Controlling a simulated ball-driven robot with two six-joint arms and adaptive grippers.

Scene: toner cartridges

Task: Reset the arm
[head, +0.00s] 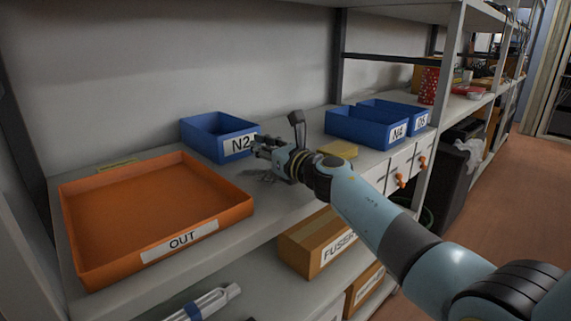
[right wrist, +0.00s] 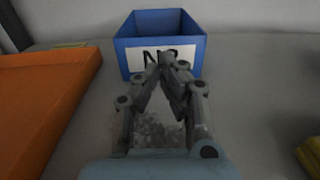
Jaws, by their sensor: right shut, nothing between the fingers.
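My right gripper (head: 262,146) is over the shelf in front of the blue bin labelled N2 (head: 208,140). Its fingertips meet and it is shut and empty. In the right wrist view the gripper (right wrist: 166,62) points at the front of the N2 bin (right wrist: 128,58) and covers part of its label. I cannot tell whether the fingertips touch the bin. My left gripper is not in view.
An orange OUT tray (head: 246,206) lies empty on the left of the shelf. Blue bins, one labelled N4 (head: 350,130), stand to the right. A yellow object (head: 340,149) lies behind my arm. A FUSER box (head: 300,249) and a cartridge (head: 208,302) lie on the lower shelf.

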